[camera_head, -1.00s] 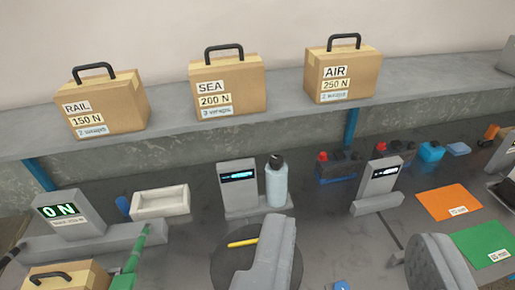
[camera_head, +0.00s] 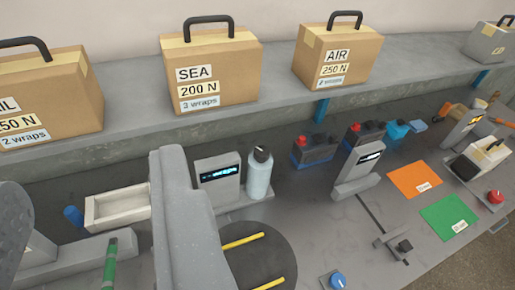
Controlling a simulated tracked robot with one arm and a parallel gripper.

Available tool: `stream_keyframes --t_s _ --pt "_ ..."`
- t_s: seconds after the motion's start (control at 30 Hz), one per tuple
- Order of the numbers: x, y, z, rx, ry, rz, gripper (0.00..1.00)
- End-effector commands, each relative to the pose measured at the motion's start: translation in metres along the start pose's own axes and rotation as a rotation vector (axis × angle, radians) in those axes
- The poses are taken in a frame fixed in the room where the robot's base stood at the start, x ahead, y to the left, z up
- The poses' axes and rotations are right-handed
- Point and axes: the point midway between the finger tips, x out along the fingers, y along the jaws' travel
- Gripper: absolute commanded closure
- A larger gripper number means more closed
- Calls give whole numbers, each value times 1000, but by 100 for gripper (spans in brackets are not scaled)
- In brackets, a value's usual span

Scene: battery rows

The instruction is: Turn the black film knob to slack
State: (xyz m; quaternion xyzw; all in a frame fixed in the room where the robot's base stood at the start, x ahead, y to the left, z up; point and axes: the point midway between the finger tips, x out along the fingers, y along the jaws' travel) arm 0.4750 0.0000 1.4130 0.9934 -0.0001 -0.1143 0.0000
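A small black knob (camera_head: 404,246) sits on a grey block with a bar at the lower right of the bench. I cannot read its setting, and no mark says that it is the film knob. My gripper (camera_head: 95,178) shows as two grey fingers at the left, wide apart with nothing held between them. It is well to the left of the black knob in the picture, not touching it. The right finger covers part of the bench and the edge of the round dark turntable (camera_head: 270,262).
A blue knob (camera_head: 337,280) and a red knob (camera_head: 495,196) sit at the front. Grey display stands (camera_head: 218,190) and (camera_head: 355,178), a bottle (camera_head: 259,178), a white tray (camera_head: 118,222) and orange and green sheets (camera_head: 450,216) stand around. Boxes (camera_head: 210,75) line the shelf.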

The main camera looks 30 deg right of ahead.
Motion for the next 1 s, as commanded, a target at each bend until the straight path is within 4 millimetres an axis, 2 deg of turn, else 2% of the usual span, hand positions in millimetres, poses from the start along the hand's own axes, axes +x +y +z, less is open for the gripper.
stream_keyframes --t_s 0.07,0.17,0.27,0.3,0.37,0.4,0.5,0.57,0.6,0.7,0.83,1.0 --pt "2 0 1 1 -1 1 52" --pt "19 0 7 7 2 9 52" --pt "56 2 24 18 2 29 52" --pt "75 -4 33 27 7 41 52" --pt "106 -3 50 39 17 62 52" --pt "128 2 63 50 24 77 52" --pt "178 18 100 72 43 120 52" --pt "203 29 121 83 61 148 52" --pt "220 38 140 91 65 169 52" --pt "255 63 182 103 93 221 52" --pt "288 99 241 104 128 293 52" --pt "308 140 304 81 176 369 52"
